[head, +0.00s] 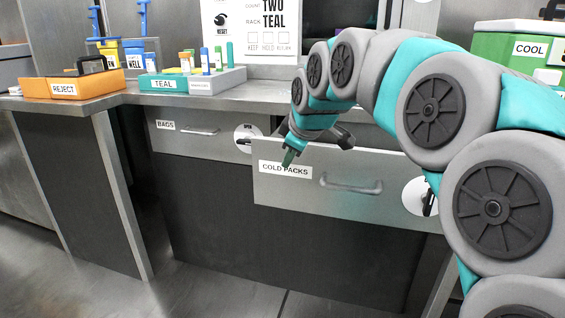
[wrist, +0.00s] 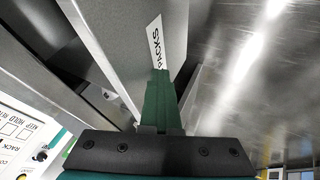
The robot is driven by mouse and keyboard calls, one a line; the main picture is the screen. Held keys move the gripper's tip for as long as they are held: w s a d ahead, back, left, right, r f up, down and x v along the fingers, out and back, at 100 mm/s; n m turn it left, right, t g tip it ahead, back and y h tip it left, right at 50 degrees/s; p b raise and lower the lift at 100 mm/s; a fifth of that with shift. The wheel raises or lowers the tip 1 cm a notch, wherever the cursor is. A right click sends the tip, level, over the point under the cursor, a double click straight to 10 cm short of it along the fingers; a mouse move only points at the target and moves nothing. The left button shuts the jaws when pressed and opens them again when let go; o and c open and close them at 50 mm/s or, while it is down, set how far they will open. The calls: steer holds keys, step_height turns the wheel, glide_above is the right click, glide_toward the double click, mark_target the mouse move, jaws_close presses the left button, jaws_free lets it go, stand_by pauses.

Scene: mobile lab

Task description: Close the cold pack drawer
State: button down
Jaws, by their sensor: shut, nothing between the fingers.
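The cold pack drawer (head: 300,195) is pulled out from the counter under the bench, with a "COLD PACKS" label and a bar handle (head: 350,184) on its front. My gripper (head: 289,158) is shut and empty, at the drawer front's top edge by the label. In the wrist view the green fingertips (wrist: 160,75) overlap the lower end of the label on the drawer front (wrist: 128,40). I cannot tell whether they touch it. My arm hides part of the drawer's top right.
A shut "BAGS" drawer (head: 190,140) is to the left. The bench holds an orange reject tray (head: 40,87), a teal rack (head: 165,84) with several tubes, and a green cool box (head: 505,45) at right. The floor before the drawers is clear.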

steer(key=w+d+p, duration=0.1)
steer(key=w, duration=0.3)
steer(key=w+d+p, duration=0.2)
steer(key=w, duration=0.3)
steer(key=w+d+p, duration=0.1)
steer(key=w+d, duration=0.1)
steer(key=w, duration=0.2)
steer(key=shift+w+p, duration=0.25)
steer(key=shift+p, duration=0.15)
steer(key=shift+w+d+p, duration=0.25)
steer(key=shift+w+p, duration=0.05)
steer(key=shift+w, duration=0.55)
steer(key=shift+s, duration=0.15)
